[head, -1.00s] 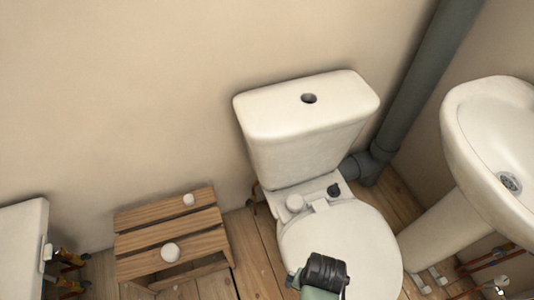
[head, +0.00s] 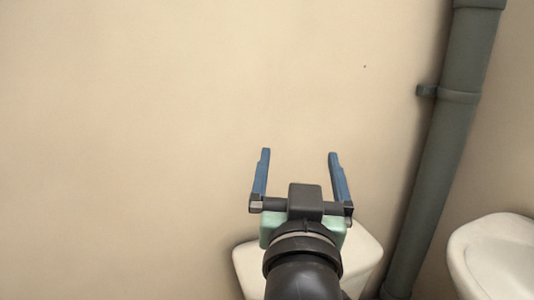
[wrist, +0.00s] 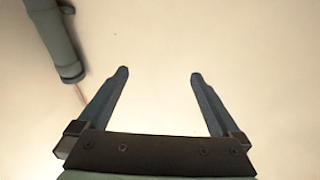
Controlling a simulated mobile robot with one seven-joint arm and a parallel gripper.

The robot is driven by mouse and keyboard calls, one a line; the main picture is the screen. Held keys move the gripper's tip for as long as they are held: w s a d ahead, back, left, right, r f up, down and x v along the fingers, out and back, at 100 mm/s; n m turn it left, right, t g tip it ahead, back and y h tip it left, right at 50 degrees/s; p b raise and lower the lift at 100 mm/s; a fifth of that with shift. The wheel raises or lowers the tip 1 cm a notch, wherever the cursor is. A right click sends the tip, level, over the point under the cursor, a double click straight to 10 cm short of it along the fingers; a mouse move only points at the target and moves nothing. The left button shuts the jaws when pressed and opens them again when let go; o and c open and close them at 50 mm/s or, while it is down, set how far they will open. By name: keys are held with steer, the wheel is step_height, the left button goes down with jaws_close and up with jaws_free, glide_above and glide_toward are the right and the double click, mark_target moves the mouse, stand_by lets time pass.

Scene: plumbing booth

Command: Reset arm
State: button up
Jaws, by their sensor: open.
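My gripper (head: 299,158) is raised in the head view, with its two blue fingers spread wide apart and nothing between them. It stands in front of the beige wall, above the white toilet cistern (head: 246,262), which my arm partly hides. In the wrist view my gripper (wrist: 158,76) is also open and empty, with only plain wall behind the fingers.
A grey soil pipe (head: 437,145) runs down the wall to the right of my gripper; a grey pipe (wrist: 50,35) also shows at the upper left of the wrist view. A white washbasin (head: 497,258) is at the lower right. The wall to the left is clear.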

steer(key=s+a+r+t+y+p, duration=0.1)
steer(key=s+a+r+t, duration=0.15)
steer(key=s+r, duration=0.35)
steer(key=s+a+r+n+t, duration=0.1)
steer(key=s+r+t, duration=0.2)
steer(key=r, duration=0.6)
steer(key=s+a+r+t+y+p, duration=0.1)
steer(key=s+r+t, duration=0.1)
steer(key=s+r, duration=0.4)
step_height(320, 180, up, 18)
steer(key=w+p, duration=0.2)
steer(key=p, duration=1.5)
steer(key=shift+f, duration=0.15)
